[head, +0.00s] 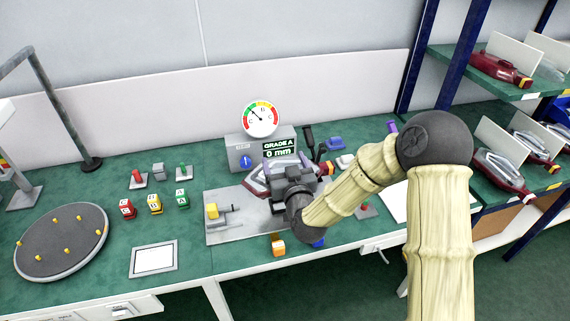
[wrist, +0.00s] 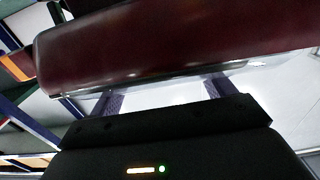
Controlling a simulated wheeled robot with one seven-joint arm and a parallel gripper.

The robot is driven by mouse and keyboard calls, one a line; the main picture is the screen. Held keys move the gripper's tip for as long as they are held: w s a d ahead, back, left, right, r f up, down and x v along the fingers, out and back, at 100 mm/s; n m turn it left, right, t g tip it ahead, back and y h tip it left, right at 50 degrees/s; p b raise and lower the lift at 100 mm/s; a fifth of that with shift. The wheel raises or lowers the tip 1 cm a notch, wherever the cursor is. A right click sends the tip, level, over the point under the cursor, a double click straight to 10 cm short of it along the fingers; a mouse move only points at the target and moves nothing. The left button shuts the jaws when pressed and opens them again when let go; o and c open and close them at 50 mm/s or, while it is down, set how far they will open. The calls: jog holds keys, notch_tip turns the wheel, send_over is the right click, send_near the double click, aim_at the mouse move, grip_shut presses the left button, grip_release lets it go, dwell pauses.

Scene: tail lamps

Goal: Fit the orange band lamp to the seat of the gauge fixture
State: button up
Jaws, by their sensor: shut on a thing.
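My gripper (head: 286,164) is shut on a tail lamp (head: 257,182) over the gauge fixture's plate. In the wrist view the lamp (wrist: 170,45) is a long dark red body with a clear lower edge, lying across my purple fingers. The gauge fixture (head: 237,157) is a grey box with a round dial (head: 260,118) and a display reading GRADE A, 0 mm. Its grey base plate (head: 225,235) spreads in front. The seat is hidden behind my gripper and the lamp, so I cannot tell whether the lamp touches it.
A yellow-tipped clamp (head: 213,211) stands on the plate's left. An orange block (head: 278,245) sits at the front edge. Small coloured blocks (head: 154,204), a white-screened tablet (head: 153,259) and a round pegged turntable (head: 60,243) lie left. Shelves at right hold more lamps (head: 499,68).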

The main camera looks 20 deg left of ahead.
jog(key=shift+s+f+b, duration=0.1)
jog(key=shift+f+b, duration=0.45)
jog(key=shift+b, duration=0.3)
notch_tip(320, 180, down, 4)
jog(key=b, duration=0.4)
jog(key=shift+f, duration=0.2)
jog(key=shift+b, duration=0.65)
dwell(0.4)
jog(key=shift+f+b, duration=0.5)
jog(key=shift+f, duration=0.05)
jog(key=shift+f, duration=0.25)
jog(key=shift+f+b, duration=0.55)
jog(key=shift+b, duration=0.2)
jog(key=o, duration=1.1)
jog(key=shift+d, duration=0.1)
jog(key=shift+f, duration=0.1)
